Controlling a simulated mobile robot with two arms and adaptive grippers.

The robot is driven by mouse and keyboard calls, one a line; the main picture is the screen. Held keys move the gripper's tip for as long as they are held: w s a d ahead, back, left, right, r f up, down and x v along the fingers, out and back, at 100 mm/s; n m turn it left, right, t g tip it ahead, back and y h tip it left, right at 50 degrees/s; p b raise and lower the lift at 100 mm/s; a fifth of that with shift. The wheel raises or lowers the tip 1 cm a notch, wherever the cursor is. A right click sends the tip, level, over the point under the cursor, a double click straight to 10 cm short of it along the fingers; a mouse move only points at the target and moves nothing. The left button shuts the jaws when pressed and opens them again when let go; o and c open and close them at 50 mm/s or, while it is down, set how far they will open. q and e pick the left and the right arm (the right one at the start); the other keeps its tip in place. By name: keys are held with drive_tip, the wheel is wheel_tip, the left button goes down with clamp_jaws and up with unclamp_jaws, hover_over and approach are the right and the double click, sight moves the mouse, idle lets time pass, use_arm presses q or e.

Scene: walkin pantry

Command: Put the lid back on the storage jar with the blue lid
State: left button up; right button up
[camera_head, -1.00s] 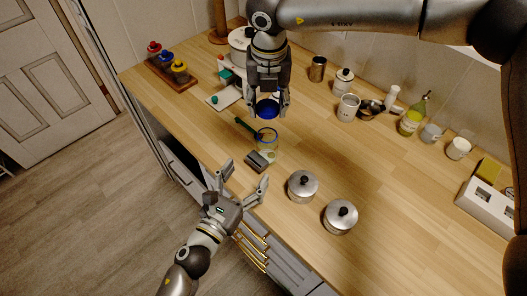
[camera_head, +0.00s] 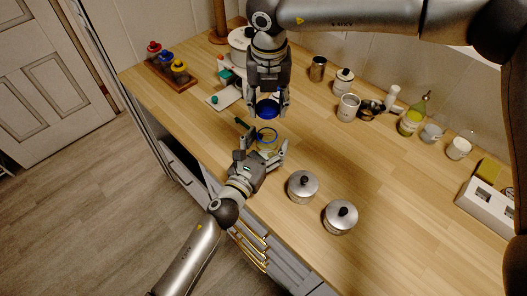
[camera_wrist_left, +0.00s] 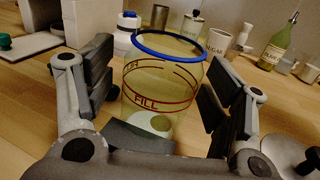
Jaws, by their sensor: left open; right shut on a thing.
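The storage jar (camera_head: 267,139) is clear, with a blue rim, and stands upright and uncovered on the counter. In the left wrist view the jar (camera_wrist_left: 160,85) shows dark red markings with the word "FILL". My left gripper (camera_head: 262,149) is open, with its fingers on either side of the jar; the left wrist view shows gaps beside the glass. My right gripper (camera_head: 267,103) points down and is shut on the blue lid (camera_head: 267,110), held above and slightly behind the jar, apart from it. The jar's lower part is partly hidden by my left gripper in the head view.
Two metal lidded pots (camera_head: 303,186) and (camera_head: 341,216) stand right of the jar. A dark green-handled item (camera_head: 244,127) lies left of it. A white mug (camera_head: 348,107), canisters and a green bottle (camera_head: 413,119) stand farther back. The counter's right middle is clear.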

use_arm(q)
drive_tip(key=c, duration=1.5)
drive_tip(key=shift+c, duration=0.2)
use_arm(e)
hover_over(267, 126)
drive_tip(key=s, duration=0.2)
drive_tip(key=shift+s+f, duration=0.15)
drive_tip(key=shift+f, duration=2.35)
drive_tip(key=shift+f, duration=0.85)
drive_tip(key=shift+f, duration=0.55)
